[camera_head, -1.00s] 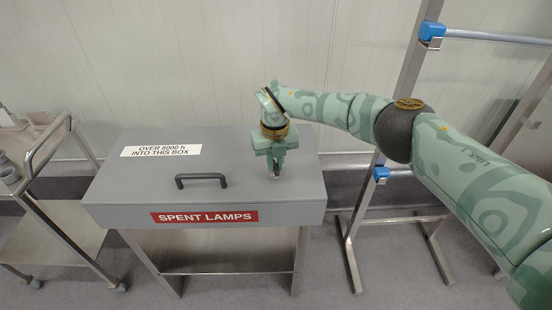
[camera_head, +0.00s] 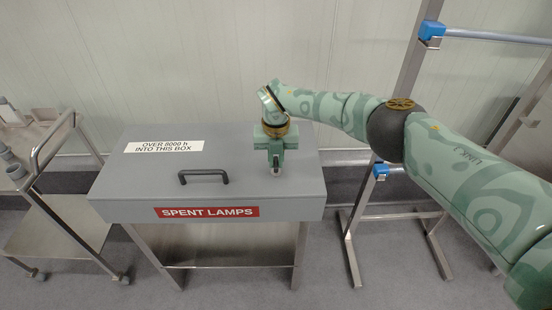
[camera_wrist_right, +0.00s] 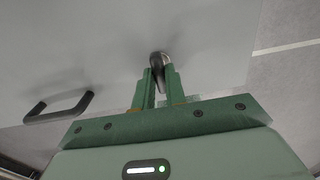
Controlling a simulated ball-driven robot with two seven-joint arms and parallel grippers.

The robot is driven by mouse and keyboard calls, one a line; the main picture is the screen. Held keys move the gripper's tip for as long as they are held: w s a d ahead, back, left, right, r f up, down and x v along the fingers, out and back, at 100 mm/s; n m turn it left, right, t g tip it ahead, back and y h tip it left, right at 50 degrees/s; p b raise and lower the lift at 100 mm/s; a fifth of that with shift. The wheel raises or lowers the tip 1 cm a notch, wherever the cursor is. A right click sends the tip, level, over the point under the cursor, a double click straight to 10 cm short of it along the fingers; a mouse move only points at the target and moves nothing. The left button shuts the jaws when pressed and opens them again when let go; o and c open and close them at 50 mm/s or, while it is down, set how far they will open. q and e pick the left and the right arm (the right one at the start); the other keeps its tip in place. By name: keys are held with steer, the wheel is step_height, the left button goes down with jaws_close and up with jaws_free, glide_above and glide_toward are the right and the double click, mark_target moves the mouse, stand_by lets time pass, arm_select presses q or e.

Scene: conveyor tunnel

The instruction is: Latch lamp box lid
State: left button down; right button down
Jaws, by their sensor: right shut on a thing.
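The grey lamp box (camera_head: 120,196) has a red SPENT LAMPS label on its front. Its lid (camera_head: 240,155) is down, with a black bar handle (camera_head: 203,176) near the middle, also at the left in the right wrist view (camera_wrist_right: 58,108). My right gripper (camera_head: 276,171) points down onto the right part of the lid. In the right wrist view, my gripper's green fingers (camera_wrist_right: 162,88) are shut on a small dark, shiny latch knob (camera_wrist_right: 159,62). The fingers partly cover the knob, and its turned position is hard to tell. My left gripper is not in view.
A steel cart (camera_head: 60,225) with grey items on top stands left of the box. A metal rack (camera_head: 405,100) with blue clamps stands to the right, behind my right arm. A pale wall (camera_head: 180,60) is close behind the box.

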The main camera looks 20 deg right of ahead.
mark_target(276, 162)
steer(key=c, duration=1.4)
jaws_free()
steer(key=shift+w, duration=0.1)
steer(key=shift+c, duration=0.2)
steer(key=shift+r, duration=0.1)
step_height(276, 162, up, 16)
steer(key=p, duration=0.4)
steer(key=shift+r, duration=0.15)
